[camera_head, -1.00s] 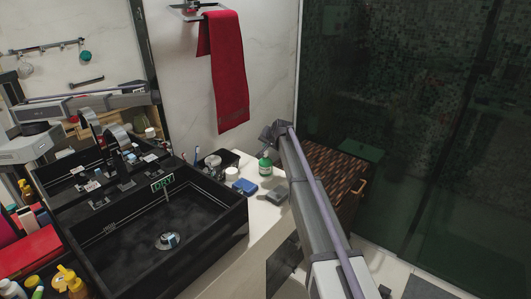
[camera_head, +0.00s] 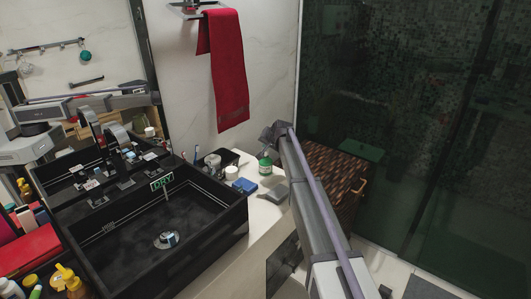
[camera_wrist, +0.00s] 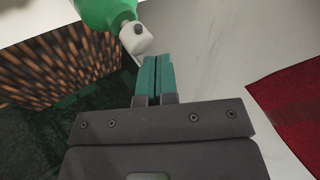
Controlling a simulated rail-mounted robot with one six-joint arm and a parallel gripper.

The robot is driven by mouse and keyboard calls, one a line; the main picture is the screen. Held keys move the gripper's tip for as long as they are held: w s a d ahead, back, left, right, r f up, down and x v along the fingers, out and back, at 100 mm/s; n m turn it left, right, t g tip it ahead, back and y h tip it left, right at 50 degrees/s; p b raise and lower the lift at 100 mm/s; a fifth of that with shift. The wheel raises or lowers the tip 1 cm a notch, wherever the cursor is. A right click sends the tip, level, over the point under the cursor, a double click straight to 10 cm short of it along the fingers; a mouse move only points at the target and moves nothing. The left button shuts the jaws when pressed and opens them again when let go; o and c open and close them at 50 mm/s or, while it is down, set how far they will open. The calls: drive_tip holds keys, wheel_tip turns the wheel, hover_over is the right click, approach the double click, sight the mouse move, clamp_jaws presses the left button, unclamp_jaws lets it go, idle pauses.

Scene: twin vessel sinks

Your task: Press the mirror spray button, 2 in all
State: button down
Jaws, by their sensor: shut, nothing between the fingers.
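The mirror spray is a green bottle with a white spray head. It stands upright on the pale counter at the right of the sink in the head view (camera_head: 265,166). In the wrist view its green body (camera_wrist: 104,9) is cut off at the top edge, and the white head (camera_wrist: 135,38) shows in front of it. My gripper (camera_wrist: 155,60) is shut and empty, its teal fingertips close beside the white head. I cannot tell whether they touch it. In the head view my wrist is just above and right of the bottle, and the fingers are not clear.
A black sink (camera_head: 165,230) fills the left. A blue box (camera_head: 244,186), cups and toothbrushes share the counter near the bottle. A red towel (camera_head: 224,75) hangs on the wall behind. A brown woven cabinet (camera_head: 335,180) is at the right, before dark glass.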

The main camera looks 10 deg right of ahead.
drive_tip(key=shift+f+b, duration=0.65)
idle(0.6)
drive_tip(key=shift+r, duration=0.15)
drive_tip(key=shift+r+p, duration=0.9)
drive_tip(key=shift+p, duration=0.15)
wheel_tip(320, 180, up, 5)
drive_tip(key=p, duration=0.5)
idle(2.1)
wheel_tip(320, 180, up, 4)
drive_tip(key=p, duration=0.3)
drive_tip(key=shift+f+p, duration=0.1)
drive_tip(key=shift+p, duration=0.3)
drive_tip(key=shift+f, duration=0.1)
